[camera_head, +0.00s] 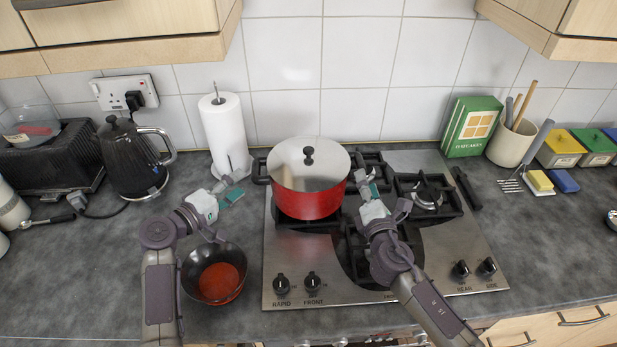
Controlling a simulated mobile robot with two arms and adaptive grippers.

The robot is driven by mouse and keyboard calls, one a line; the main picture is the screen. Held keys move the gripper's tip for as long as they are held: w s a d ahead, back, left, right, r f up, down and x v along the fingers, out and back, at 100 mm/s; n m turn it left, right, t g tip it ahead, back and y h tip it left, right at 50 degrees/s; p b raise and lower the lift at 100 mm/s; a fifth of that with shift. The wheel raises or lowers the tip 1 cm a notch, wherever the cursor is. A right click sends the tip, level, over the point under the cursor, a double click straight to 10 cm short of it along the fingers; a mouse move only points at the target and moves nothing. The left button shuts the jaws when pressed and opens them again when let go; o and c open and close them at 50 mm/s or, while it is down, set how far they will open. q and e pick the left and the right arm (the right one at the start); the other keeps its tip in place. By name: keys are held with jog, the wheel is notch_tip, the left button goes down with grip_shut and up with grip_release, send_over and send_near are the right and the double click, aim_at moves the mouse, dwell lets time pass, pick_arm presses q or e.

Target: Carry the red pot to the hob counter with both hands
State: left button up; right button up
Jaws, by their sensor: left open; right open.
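The red pot (308,201) stands upright on the left part of the steel gas hob (470,258), with its silver lid and black knob on top. A black side handle (261,170) shows on its left; its right side is partly behind my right gripper. My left gripper (229,190) is open, left of the pot and apart from it, near the paper towel roll. My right gripper (363,174) is open, close beside the pot's right side; I cannot tell whether it touches the handle. The grey counter (570,240) surrounds the hob.
A paper towel roll (224,134), a black kettle (132,158) and a toaster (50,158) stand at left. A green box (471,127) and a utensil crock (511,144) stand behind the hob's right. Counter at lower right is clear.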

aim_at(256, 168)
pick_arm(q)
jog(key=x, duration=0.6)
jog(key=shift+w+d+f, duration=0.15)
jog(key=shift+w, duration=0.15)
pick_arm(e)
jog(key=w, duration=0.7)
pick_arm(q)
jog(key=shift+w+d, duration=0.25)
jog(key=shift+d, duration=0.05)
pick_arm(e)
jog(key=shift+w, duration=0.25)
pick_arm(q)
grip_shut()
pick_arm(e)
grip_shut()
jog(key=shift+f, duration=0.1)
pick_arm(q)
jog(key=shift+r, duration=0.3)
pick_arm(e)
jog(key=shift+r, duration=0.35)
